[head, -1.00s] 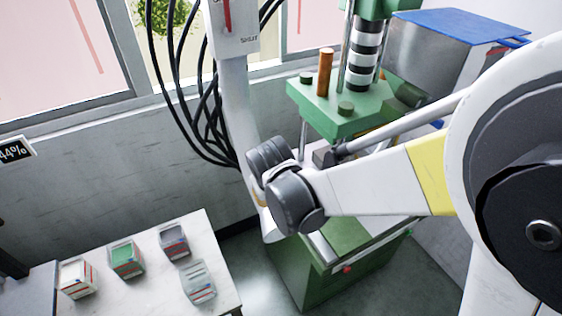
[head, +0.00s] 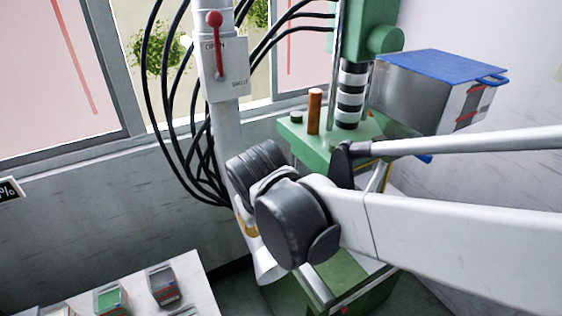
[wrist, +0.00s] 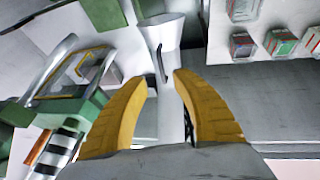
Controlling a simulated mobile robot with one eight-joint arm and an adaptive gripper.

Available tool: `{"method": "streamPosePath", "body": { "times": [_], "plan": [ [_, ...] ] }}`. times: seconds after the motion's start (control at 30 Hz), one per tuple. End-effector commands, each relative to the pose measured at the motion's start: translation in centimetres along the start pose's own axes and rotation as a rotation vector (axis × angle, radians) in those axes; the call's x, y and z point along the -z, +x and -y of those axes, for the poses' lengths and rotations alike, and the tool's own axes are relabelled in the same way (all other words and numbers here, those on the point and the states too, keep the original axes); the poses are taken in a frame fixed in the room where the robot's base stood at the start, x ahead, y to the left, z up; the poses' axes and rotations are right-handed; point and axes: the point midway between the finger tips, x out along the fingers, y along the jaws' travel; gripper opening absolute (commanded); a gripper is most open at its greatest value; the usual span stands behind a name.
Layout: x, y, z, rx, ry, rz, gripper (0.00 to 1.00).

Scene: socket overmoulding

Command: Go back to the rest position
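My gripper (wrist: 162,76) shows in the wrist view as two yellow fingers with a clear gap between them. It is open, and I see nothing held in it. Beyond the gap is a white pipe (wrist: 170,100) with a flared end. In the head view my dark grey wrist joints are in front of the lower part of this pipe (head: 227,125), and most of my gripper is hidden behind them. My arm reaches in from the right side. I cannot tell whether a finger touches the pipe.
A green press (head: 352,30) stands behind my arm, with a blue-topped metal box (head: 430,85) at its right. A lever box (head: 222,70) and hanging black cables (head: 165,120) are close by. A white table (head: 205,285) with small bins (head: 165,285) is lower left.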

Motion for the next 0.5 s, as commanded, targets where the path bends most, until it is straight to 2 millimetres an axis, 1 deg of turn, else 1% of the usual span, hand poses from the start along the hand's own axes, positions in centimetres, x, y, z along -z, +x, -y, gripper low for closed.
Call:
{"method": "streamPosePath", "body": {
  "times": [0.23,0.3,0.37,0.47,0.5],
  "plan": [
    [-0.1,0.1,-0.1,0.0,0.002,0.0,0.32],
    [-0.7,0.4,-0.7,-0.001,0.016,-0.003,0.32],
    [-1.9,1.0,-2.0,-0.004,0.043,-0.007,0.32],
    [-5.7,2.5,-5.2,-0.008,0.124,-0.023,0.32],
    [-7.8,3.2,-6.6,-0.012,0.166,-0.032,0.32]
  ]
}}
